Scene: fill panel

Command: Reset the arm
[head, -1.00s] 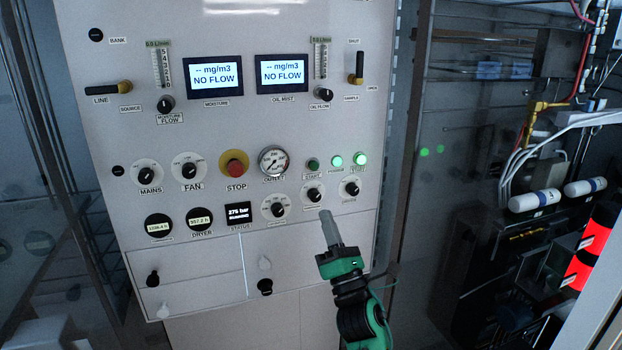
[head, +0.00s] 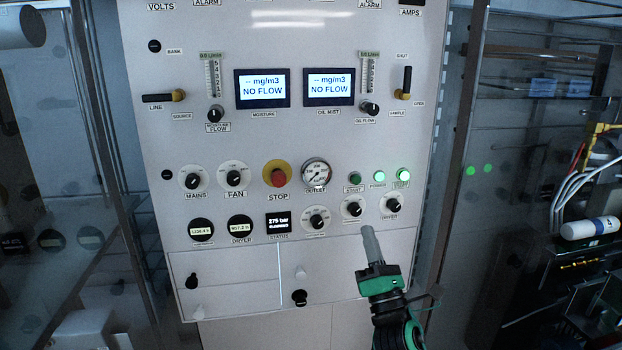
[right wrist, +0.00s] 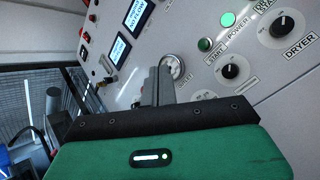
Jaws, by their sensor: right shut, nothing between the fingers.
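My right gripper (head: 370,240) is in front of the lower right part of the grey control panel (head: 300,140). Its grey fingers are shut with nothing between them, and they point up at the panel just below a black knob (head: 353,208). In the right wrist view the shut fingers (right wrist: 152,92) show beyond the green gripper body, in front of the outlet gauge (right wrist: 174,66). Whether the fingertips touch the panel I cannot tell. My left gripper is not in view.
The panel carries a red stop button (head: 278,177), a DRYER knob (head: 393,206) and two NO FLOW screens. Lit green lamps (head: 403,175) are at the right. A white cylinder (head: 590,228) and cables are at the far right.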

